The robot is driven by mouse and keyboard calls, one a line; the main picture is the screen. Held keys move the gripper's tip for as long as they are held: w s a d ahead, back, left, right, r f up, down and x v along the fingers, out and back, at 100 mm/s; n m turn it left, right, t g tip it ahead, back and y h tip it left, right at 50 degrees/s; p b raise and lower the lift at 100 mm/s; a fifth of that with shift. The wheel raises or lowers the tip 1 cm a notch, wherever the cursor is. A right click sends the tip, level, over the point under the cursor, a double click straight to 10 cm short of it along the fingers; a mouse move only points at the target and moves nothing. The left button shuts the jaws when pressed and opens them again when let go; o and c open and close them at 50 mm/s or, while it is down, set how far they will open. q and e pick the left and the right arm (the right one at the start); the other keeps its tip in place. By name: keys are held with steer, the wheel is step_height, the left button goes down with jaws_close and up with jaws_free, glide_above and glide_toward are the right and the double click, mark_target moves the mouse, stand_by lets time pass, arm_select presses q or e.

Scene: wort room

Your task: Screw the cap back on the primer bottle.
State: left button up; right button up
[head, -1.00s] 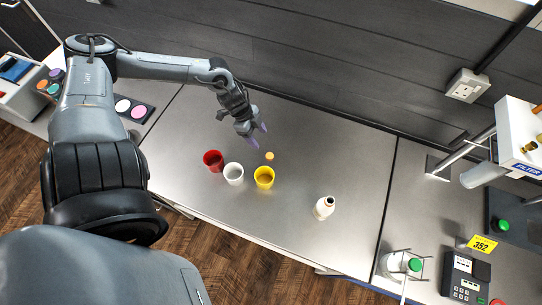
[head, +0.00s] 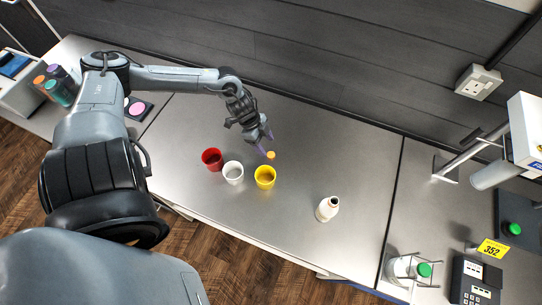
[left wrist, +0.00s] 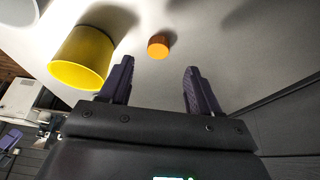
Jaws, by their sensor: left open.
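In the left wrist view the two fingers (left wrist: 160,85) are spread apart. My right gripper is in neither current view.
A red cup (head: 212,159), a white cup (head: 233,172) and a yellow cup (head: 265,177) stand in a row by the cap; the yellow one (left wrist: 80,58) is close to a finger. A rack (head: 405,268) holds a green-capped bottle at right. The bench between cups and bottle is clear.

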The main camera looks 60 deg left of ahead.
mark_target(270, 155)
arm_select(q)
steer(key=shift+f, duration=0.15)
steer(key=shift+x, duration=2.55)
steer(key=shift+s, duration=0.15)
steer(key=c, duration=1.1)
